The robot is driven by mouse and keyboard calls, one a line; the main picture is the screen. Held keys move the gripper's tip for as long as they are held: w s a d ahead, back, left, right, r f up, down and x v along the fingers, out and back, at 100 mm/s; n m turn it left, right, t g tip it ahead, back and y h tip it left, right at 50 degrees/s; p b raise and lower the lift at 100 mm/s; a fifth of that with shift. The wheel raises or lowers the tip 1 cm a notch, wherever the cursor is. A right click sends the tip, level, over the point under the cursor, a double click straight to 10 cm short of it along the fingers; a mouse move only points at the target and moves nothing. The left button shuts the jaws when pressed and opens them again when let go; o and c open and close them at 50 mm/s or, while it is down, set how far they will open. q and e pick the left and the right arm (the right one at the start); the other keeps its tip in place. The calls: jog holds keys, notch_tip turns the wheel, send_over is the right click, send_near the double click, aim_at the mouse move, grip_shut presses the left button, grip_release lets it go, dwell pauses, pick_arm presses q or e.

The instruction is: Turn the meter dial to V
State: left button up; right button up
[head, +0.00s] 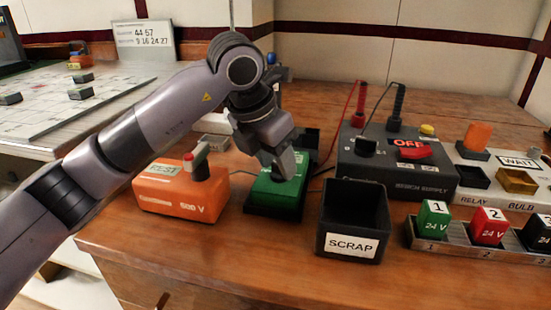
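A green device in a black base (272,196), likely the meter, stands on the wooden bench between the orange box and the scrap bin. Its dial and any dial marks are hidden or too small to read. My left gripper (281,168) points down onto the top of the green device, over the spot where a dial could be. Its fingertips are low at the device's top, and I cannot tell whether they touch or hold anything. My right gripper is not in view.
An orange 500 V test box (180,193) stands left of the green device. A black scrap bin (352,225) stands close on its right. Behind is a bench supply (400,165) marked OFF, with red and black leads. Numbered 24 V blocks (434,221) sit in a rail at right.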

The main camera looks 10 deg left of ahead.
pick_arm(q)
jog(key=c, duration=0.6)
